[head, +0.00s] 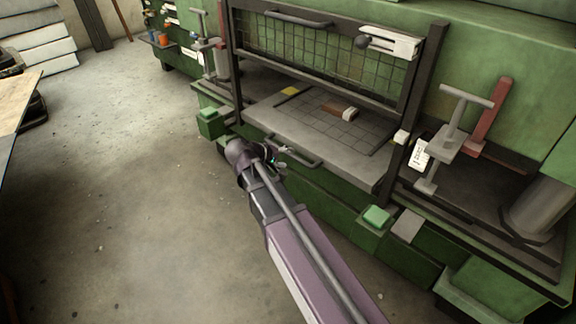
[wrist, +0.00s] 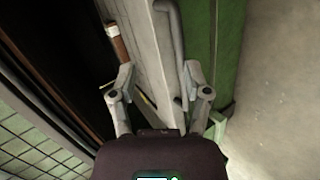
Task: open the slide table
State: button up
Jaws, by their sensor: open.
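The slide table (head: 268,112) is a grey slab with a gridded top, set low in the green machine in the head view. A grey bar handle (head: 306,164) runs along its front edge. My gripper (head: 281,152) is at the left part of this handle. In the wrist view my gripper (wrist: 158,78) is open, its two fingers spread over the pale table front (wrist: 148,45). The handle (wrist: 173,35) runs down close beside the right finger. I cannot tell whether they touch. No object is seen held between the fingers.
A brown block with a white end (head: 341,110) lies on the table. A mesh guard (head: 320,52) with its own handle stands above. A green button box (head: 376,217) and another (head: 209,122) flank the front. The concrete floor (head: 130,180) at left is clear.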

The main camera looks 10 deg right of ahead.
aim_at(286, 154)
jog(key=w+a+f+n+t+h+b, duration=0.2)
jog(key=w+a+f+t+b, duration=0.2)
jog(key=a+f+b, duration=0.3)
jog(key=w+b, duration=0.1)
jog(key=b, duration=0.4)
jog(key=shift+w+a+f+n+h, duration=0.2)
jog(key=shift+a+n+h, duration=0.1)
jog(key=shift+h, duration=0.1)
jog(key=shift+w+d+b, duration=0.1)
jog(key=shift+d+b, duration=0.05)
jog(key=shift+b, duration=0.15)
jog(key=b+x, duration=0.2)
jog(key=x, duration=1.1)
jog(key=shift+w+d+b, duration=0.2)
jog(key=shift+w+b, duration=0.05)
jog(key=shift+b, duration=0.05)
grip_shut()
